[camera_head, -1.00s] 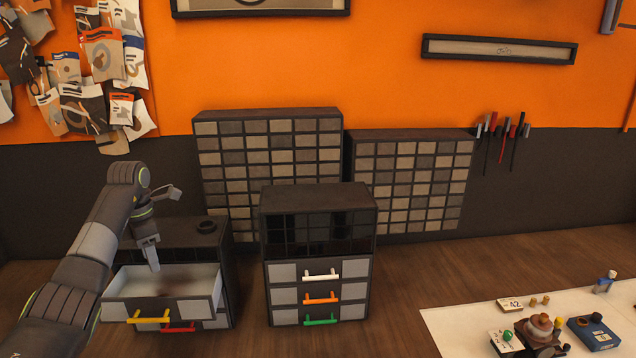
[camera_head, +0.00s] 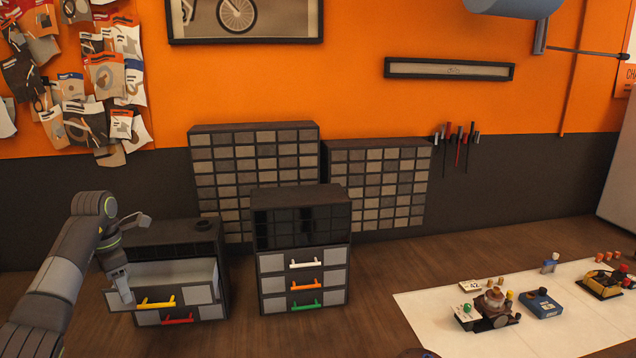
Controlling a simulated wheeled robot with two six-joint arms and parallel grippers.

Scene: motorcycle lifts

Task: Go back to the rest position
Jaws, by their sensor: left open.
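My left gripper (camera_head: 132,254) hangs at the left, beside and over the left part of a pulled-out drawer (camera_head: 182,292). Its fingers are wide apart and nothing is between them. One finger overlaps the drawer's left front in the view; I cannot tell whether it touches. The drawer has a yellow handle (camera_head: 157,303) and belongs to a dark low cabinet (camera_head: 222,256). The part of the drawer's inside that shows looks pale and empty. Below it is a drawer with a red handle (camera_head: 177,320). My right gripper is not in view.
A dark drawer unit (camera_head: 341,262) with white, orange and green handles stands to the right, its drawers shut. Bin racks (camera_head: 260,152) stand behind. A pale mat (camera_head: 420,312) with small parts and a blue box (camera_head: 540,303) lies at right. Bare wood lies between.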

